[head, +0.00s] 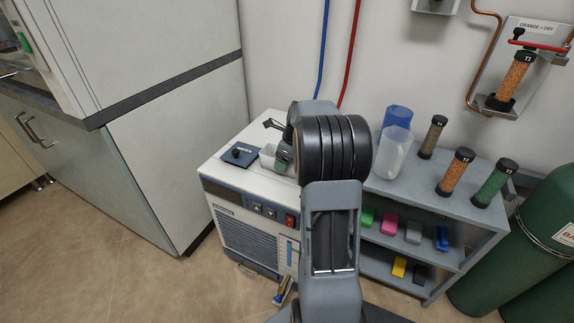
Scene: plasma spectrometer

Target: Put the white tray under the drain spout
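A small white tray (267,158) shows on top of the white boxy unit (225,165), beside a dark blue square plate with a black knob. My arm stands in front of it and hides its right part. My gripper (283,152) is at the far end of the arm, close to the tray, mostly hidden behind the arm's black joint. Its fingers are not clear, and I cannot tell whether it touches the tray. A small piece at the unit's lower front (248,270) may be the drain spout, but it is too small to tell.
A grey shelf (420,190) on the right holds clear and blue beakers, several capped tubes and coloured blocks. Green gas cylinders (540,240) stand at far right. A white cabinet (165,130) stands left. A yellow-and-blue item (283,291) is low by the unit. Floor is clear at front left.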

